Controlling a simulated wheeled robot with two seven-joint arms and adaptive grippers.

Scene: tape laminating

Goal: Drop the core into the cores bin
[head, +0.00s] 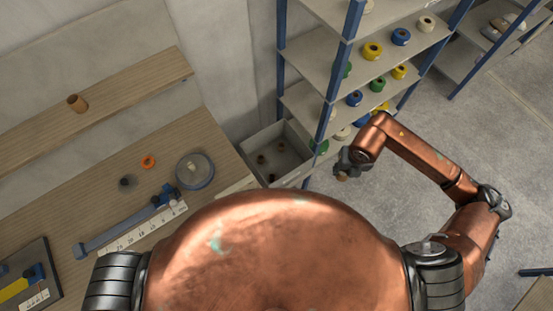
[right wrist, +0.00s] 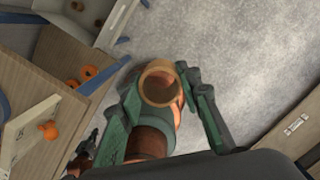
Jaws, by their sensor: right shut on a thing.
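The core is a small brown tube, seen end-on as a tan ring (right wrist: 160,66) in the right wrist view. My right gripper (head: 346,164) is shut on it; the two green-grey fingers stand on either side of the ring. In the head view the core (head: 341,177) shows small below the fingers. The cores bin (head: 272,134) is an open grey box with several brown cores inside, to the left of my right gripper. The gripper is apart from the bin and appears to be over the floor. My left gripper is out of view.
Blue-posted shelves (head: 312,72) with coloured tape rolls stand just behind and right of the bin. A wooden workbench (head: 95,205) on the left carries an orange ring (head: 148,162) and a tape dispenser. Open floor lies at right.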

